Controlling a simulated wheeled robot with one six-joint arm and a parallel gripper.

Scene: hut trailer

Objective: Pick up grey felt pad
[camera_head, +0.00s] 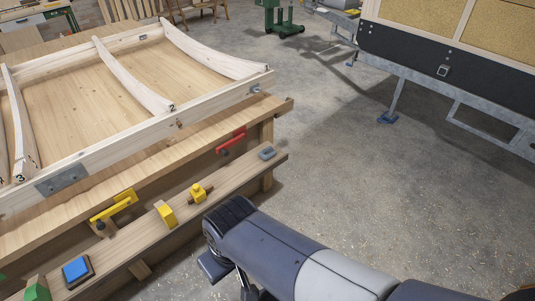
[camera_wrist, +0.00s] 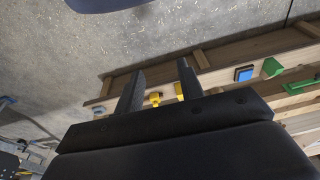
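A small grey block-like piece (camera_head: 267,153), likely the grey felt pad, lies flat near the right end of the low wooden ledge (camera_head: 235,172) in the head view. In the wrist view, a small grey patch at the ledge's left end (camera_wrist: 98,110) may be the same piece; it is too small to be sure. My gripper (camera_wrist: 160,80) is open, its two dark fingers apart with nothing held between them. Beyond the fingers, the ledge shows a yellow knobbed piece (camera_wrist: 155,98) and a yellow block (camera_wrist: 179,90).
The ledge also carries a yellow block (camera_head: 166,213), a yellow knobbed piece (camera_head: 198,192), a blue-topped block (camera_head: 77,270) and a green block (camera_head: 37,290). Red (camera_head: 230,142) and yellow (camera_head: 113,206) clamp-like pieces sit above it. Concrete floor (camera_head: 380,190) to the right is open.

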